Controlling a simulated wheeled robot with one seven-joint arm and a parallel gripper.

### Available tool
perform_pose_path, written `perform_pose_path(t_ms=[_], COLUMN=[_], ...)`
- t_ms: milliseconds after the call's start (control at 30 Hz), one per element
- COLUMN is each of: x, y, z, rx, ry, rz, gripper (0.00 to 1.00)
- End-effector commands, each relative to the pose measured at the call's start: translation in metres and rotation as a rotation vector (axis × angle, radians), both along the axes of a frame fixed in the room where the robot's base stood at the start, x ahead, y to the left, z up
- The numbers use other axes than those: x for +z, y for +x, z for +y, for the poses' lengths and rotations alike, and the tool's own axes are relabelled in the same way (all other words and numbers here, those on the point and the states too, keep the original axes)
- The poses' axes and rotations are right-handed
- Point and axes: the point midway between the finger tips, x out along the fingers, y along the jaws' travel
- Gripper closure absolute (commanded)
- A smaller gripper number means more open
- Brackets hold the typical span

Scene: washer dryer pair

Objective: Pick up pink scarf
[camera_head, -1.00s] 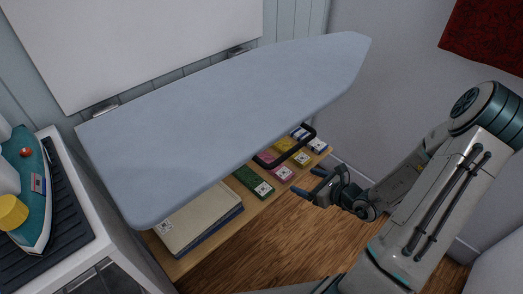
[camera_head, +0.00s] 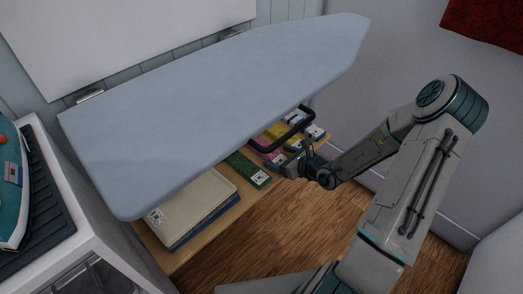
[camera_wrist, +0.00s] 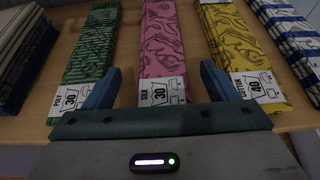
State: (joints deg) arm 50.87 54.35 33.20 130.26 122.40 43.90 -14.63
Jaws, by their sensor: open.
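The pink scarf (camera_wrist: 163,50) lies flat and folded on a wooden shelf, with a white label reading "SILK 30" at its near end. In the wrist view it is centred ahead of my gripper (camera_wrist: 158,85), whose two dark fingers are apart on either side of the scarf's near end. Nothing is held between them. In the head view my gripper (camera_head: 296,158) is at the shelf's front edge, below the ironing board. The pink scarf (camera_head: 272,160) is partly hidden there by the gripper and a dark handle.
A green scarf (camera_wrist: 91,55) lies left of the pink one and a yellow scarf (camera_wrist: 240,50) lies right. The ironing board (camera_head: 215,110) overhangs the shelf (camera_head: 205,222). A dark curved handle (camera_head: 300,127) hangs close by. An iron (camera_head: 12,185) stands at far left.

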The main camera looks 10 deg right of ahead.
Motion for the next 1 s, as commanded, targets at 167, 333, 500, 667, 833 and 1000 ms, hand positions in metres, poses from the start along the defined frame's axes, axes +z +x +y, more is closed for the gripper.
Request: perform_pose_path(t_ms=[167,333,500,667,833,1000], x=[-0.011,-0.009,-0.009,-0.009,-0.009,-0.001], y=[0.017,0.018,0.018,0.018,0.018,0.018], z=[0.012,0.013,0.013,0.013,0.013,0.012], rx=[0.001,0.001,0.001,0.001,0.001,0.001], ry=[0.001,0.000,0.000,0.000,0.000,-0.002], rz=[-0.001,0.000,0.000,0.000,0.000,-0.002], gripper=[0.20,0.20,0.56,0.70,0.70,0.70])
